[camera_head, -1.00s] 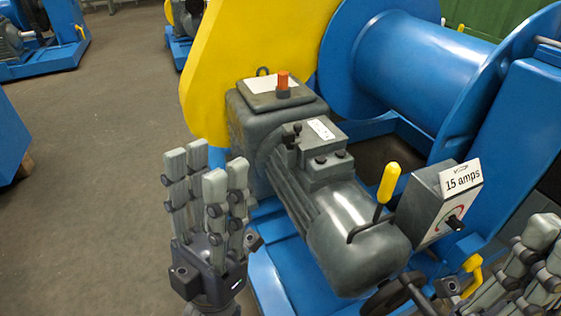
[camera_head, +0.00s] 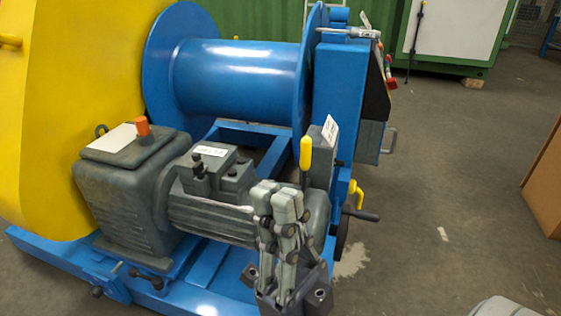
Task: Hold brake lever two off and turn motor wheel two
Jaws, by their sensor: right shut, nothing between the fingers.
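A lever with a yellow grip (camera_head: 306,154) stands upright behind the grey motor (camera_head: 212,216); I take it for the brake lever. A dark wheel (camera_head: 342,235) shows partly at the motor's right end, with a black crank handle (camera_head: 361,213) beside it. No number two is readable on either. My right gripper (camera_head: 278,200) is in front of the motor's right part, fingers pointing up and shut with nothing between them. It hides part of the motor and looks apart from lever and wheel. My left gripper is out of view.
The blue drum (camera_head: 240,85) and yellow guard (camera_head: 65,130) stand behind the motor. A smaller yellow lever (camera_head: 354,190) is near the wheel. The floor (camera_head: 450,170) to the right is mostly open, with a brown box (camera_head: 545,190) at the edge.

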